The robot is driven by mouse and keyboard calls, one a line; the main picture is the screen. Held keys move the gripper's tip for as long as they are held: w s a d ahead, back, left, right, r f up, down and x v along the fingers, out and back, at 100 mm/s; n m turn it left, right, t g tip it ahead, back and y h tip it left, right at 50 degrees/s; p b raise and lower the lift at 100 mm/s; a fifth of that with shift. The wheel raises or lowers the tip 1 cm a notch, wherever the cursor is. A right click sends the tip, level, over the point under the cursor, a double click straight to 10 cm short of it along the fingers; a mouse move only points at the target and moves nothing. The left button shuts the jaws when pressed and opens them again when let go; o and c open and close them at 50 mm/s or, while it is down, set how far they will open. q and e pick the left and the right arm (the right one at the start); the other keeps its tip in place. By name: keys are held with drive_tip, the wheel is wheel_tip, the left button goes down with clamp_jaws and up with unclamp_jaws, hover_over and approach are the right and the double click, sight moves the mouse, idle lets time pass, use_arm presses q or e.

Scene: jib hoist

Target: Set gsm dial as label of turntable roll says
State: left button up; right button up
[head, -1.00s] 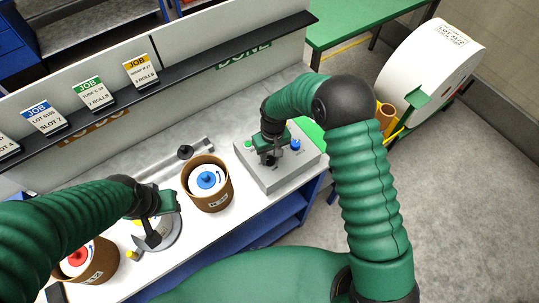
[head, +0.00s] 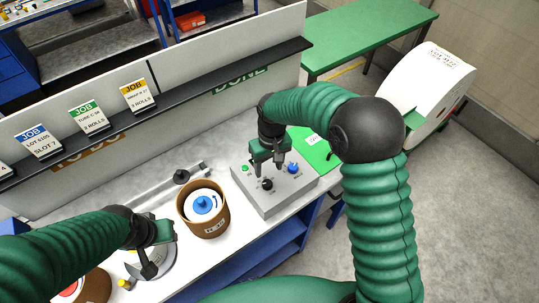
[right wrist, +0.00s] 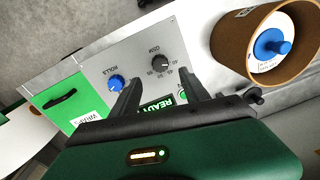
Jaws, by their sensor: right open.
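The gsm dial is a black knob (right wrist: 160,63) on a grey control box (head: 296,197). In the right wrist view it sits beside a printed scale marked GSM; its exact setting is too small to read. My right gripper (head: 267,168) is open above the box, with the black knob just beyond its fingertips and apart from them. A blue knob marked ROLLS (right wrist: 115,83) is on the same panel. My left gripper (head: 150,268) is over a round grey turntable (head: 170,262); its jaws are unclear. No roll label on the turntable is readable.
A brown tub (head: 203,226) with a blue-hubbed white roll stands left of the box. Another brown tub (head: 97,288) is at the lower left. Job cards (head: 88,120) line the black rail behind.

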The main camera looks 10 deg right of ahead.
wheel_tip(320, 180, up, 8)
drive_tip(key=shift+d+r+b, duration=0.15)
drive_tip(key=shift+d+b, duration=0.05)
drive_tip(key=shift+b, duration=0.25)
drive_tip(key=s+d+f+t+b, duration=0.1)
drive_tip(key=s+d+f, duration=0.1)
drive_tip(key=s, duration=0.3)
drive_tip(key=s+d+f+m+t+b, duration=0.1)
drive_tip(key=s+d+f+b, duration=0.1)
drive_tip(key=s+f, duration=0.3)
drive_tip(key=s+d+f+m+b, duration=0.1)
drive_tip(key=s+d+f+b, duration=0.1)
drive_tip(key=s, duration=0.5)
drive_tip(key=shift+d+f+t+h, duration=0.3)
drive_tip(key=shift+d+f+t, duration=0.1)
drive_tip(key=shift+d+f, duration=0.6)
drive_tip(key=shift+s+r, duration=0.1)
